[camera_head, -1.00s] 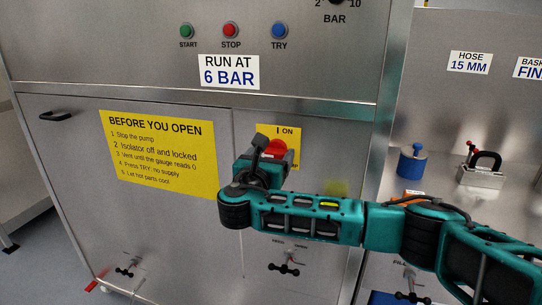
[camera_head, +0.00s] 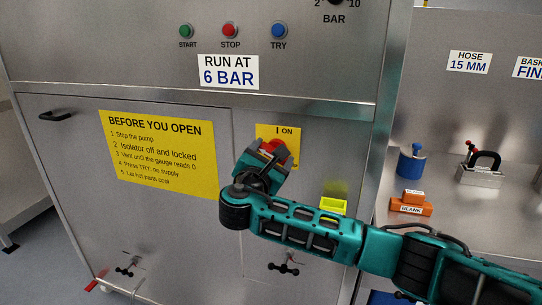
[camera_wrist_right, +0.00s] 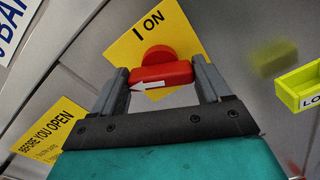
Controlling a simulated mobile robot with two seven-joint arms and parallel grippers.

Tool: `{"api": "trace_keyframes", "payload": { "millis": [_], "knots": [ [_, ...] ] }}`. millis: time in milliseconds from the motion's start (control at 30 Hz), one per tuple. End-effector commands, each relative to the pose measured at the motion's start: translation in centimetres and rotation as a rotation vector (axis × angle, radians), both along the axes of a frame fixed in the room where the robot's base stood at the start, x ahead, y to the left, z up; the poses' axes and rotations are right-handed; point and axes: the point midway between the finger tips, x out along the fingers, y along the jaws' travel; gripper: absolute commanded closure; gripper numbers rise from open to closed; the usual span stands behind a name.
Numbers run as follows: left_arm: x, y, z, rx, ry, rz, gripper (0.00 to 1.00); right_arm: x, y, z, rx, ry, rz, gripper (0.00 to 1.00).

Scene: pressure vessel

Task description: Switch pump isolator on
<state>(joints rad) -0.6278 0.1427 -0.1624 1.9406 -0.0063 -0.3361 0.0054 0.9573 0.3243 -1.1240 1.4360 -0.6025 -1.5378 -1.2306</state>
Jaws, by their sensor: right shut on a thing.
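The pump isolator is a red rotary knob (camera_head: 275,147) on a yellow plate (camera_head: 291,134) marked "I ON" at its top, on the front of the steel cabinet. In the right wrist view the red handle (camera_wrist_right: 163,72) carries a white arrow pointing left, away from the "I ON" print. My right gripper (camera_head: 268,152) is at the knob, rolled over at a slant. In the wrist view its two fingers (camera_wrist_right: 164,84) are shut on the handle, one at each end. The gripper hides the plate's lower part in the head view. My left gripper is not in view.
A yellow-green open box (camera_head: 333,206) is fixed low right of the isolator, close to my right forearm. Green, red and blue buttons (camera_head: 230,31) sit above. A yellow notice (camera_head: 160,153) is at left. A bench with orange blocks (camera_head: 410,204) and a clamp (camera_head: 483,164) stands at right.

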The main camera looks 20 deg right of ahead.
Motion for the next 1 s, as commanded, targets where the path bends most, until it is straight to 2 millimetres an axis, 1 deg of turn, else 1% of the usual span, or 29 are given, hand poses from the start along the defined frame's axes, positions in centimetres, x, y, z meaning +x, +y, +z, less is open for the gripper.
{"api": "trace_keyframes", "payload": {
  "millis": [33,467,800,1000],
  "knots": [
    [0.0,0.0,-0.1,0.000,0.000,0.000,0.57,-0.1,0.0,-0.3,0.042,-0.022,-0.001,0.54],
    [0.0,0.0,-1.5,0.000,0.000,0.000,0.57,-0.2,-0.1,-0.5,0.381,-0.253,-0.003,0.54],
    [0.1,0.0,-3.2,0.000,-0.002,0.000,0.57,-0.2,-0.2,-0.7,0.642,-0.430,-0.003,0.54],
    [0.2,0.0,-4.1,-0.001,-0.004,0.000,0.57,-0.2,-0.1,-0.7,0.771,-0.518,-0.002,0.54]
  ]
}}
